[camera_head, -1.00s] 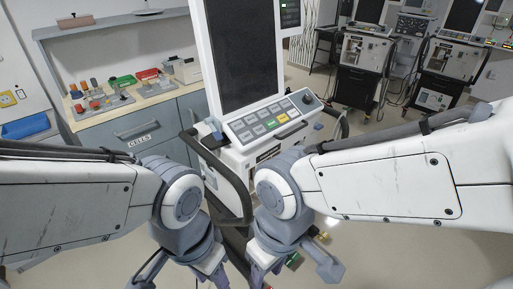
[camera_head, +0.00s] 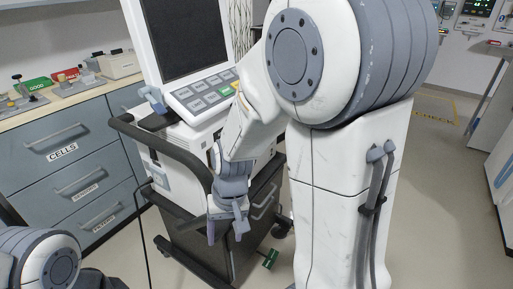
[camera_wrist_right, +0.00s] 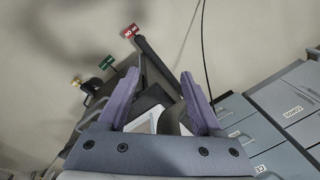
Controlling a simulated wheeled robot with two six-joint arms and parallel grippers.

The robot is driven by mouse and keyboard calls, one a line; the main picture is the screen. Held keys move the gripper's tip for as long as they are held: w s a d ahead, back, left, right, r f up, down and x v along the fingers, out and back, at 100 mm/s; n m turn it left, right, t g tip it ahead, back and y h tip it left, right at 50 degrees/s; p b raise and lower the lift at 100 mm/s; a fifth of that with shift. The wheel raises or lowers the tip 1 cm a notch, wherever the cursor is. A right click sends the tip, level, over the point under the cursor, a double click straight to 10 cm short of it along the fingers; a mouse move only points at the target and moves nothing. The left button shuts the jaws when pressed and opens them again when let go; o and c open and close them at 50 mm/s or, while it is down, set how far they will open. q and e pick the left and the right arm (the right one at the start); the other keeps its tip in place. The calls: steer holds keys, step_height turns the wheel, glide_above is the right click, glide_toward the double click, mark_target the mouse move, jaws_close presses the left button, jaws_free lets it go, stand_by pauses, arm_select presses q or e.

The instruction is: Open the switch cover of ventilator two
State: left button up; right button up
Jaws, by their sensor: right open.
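A ventilator with a dark screen (camera_head: 183,38) and a grey keypad (camera_head: 203,92) stands on a wheeled cart ahead of me. I cannot read which number it bears. My right gripper (camera_head: 228,228) hangs low beside the cart, near its dark curved handrail (camera_head: 190,160). In the right wrist view its two purple fingers (camera_wrist_right: 160,98) are spread apart, with nothing clearly held between them. Dark and white parts show behind the fingers, too blurred to name. I cannot make out a switch cover in either view. My left arm shows only at the bottom left, and its gripper is out of the picture.
A grey drawer cabinet (camera_head: 75,165) stands left of the ventilator, with small items on its top. A green tag (camera_head: 271,258) hangs low by the cart. The right wrist view shows a red tag (camera_wrist_right: 129,31) and a brass fitting (camera_wrist_right: 76,83). The floor on the right is open.

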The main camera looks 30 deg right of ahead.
steer(key=w+d+f+m+b, duration=0.1)
steer(key=d+f+m, duration=0.3)
steer(key=w+d+r+m+t+y, duration=0.3)
steer(key=w+d+m+t+y, duration=0.65)
steer(key=m, duration=0.65)
steer(key=w+d+r+m+t+h, duration=0.1)
steer(key=d+r+m+t+h, duration=0.3)
steer(key=d, duration=0.6)
steer(key=w+d+r+m+t+h, duration=0.25)
steer(key=d+m, duration=0.25)
steer(key=d, duration=0.5)
arm_select(q)
step_height(320, 180, down, 3)
steer(key=shift+f+b, duration=0.2)
steer(key=shift+b, duration=0.2)
arm_select(e)
steer(key=x, duration=0.9)
steer(key=shift+w+a+t+y, duration=0.2)
steer(key=shift+a+t+y, duration=0.1)
